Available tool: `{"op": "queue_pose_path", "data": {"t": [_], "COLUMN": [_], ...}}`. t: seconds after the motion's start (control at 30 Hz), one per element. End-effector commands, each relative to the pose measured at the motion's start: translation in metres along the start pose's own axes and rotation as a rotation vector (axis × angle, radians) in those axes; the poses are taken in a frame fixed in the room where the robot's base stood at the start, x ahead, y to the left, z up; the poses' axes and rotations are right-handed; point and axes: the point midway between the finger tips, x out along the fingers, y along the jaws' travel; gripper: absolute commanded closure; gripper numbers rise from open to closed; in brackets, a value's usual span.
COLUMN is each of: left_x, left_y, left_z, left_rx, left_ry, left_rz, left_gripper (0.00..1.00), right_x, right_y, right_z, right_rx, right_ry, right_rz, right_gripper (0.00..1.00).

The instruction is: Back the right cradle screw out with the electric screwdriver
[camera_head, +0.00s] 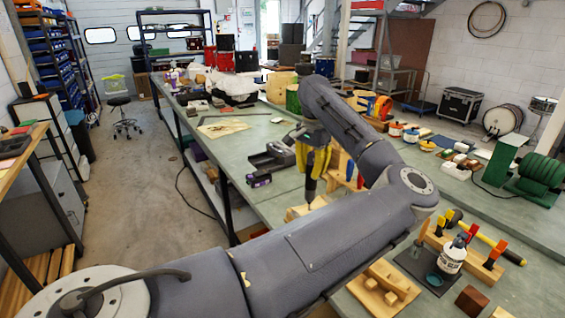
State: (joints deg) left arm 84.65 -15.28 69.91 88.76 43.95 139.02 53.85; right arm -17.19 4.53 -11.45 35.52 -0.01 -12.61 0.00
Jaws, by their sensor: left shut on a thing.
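My left arm reaches in from the bottom left, bends at the right and folds back to the middle of the bench. My left gripper (314,160), small and partly hidden by my own arm, points down there. It is shut on a dark upright tool (310,189), which looks like the electric screwdriver. The tool's lower end is over or on a pale wooden block (298,212), which may be part of the cradle; I cannot tell if they touch. My forearm hides part of this block. No cradle screw can be made out. My right gripper is not in view.
A black device with a purple end (258,180) lies left of the gripper near the bench (262,209) edge. Glue pot (452,257), hammers in a wooden rack (470,245) and wooden blocks (384,283) stand at the right front. A green machine (538,178) stands far right.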

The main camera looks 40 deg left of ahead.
Motion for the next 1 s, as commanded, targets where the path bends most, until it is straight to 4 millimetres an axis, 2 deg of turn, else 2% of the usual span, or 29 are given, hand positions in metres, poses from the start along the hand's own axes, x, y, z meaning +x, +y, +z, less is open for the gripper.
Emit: {"op": "queue_pose_path", "data": {"t": [0.13,0.33,0.57,1.0], "left_x": [0.008,0.013,0.019,0.052], "left_y": [0.021,0.037,0.040,0.040], "left_z": [-0.029,-0.051,-0.053,-0.052], "left_rx": [0.034,0.031,-0.005,-0.005], "left_ry": [0.002,0.005,0.010,0.009], "left_rz": [-0.001,-0.001,-0.001,-0.001], "left_gripper": [1.00,1.00,1.00,1.00], "right_x": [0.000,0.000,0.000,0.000], "right_y": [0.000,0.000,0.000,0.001], "right_z": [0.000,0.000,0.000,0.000], "right_rx": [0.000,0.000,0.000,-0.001], "right_ry": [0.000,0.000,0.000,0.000], "right_rz": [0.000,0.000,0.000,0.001], "right_gripper": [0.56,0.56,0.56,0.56]}}
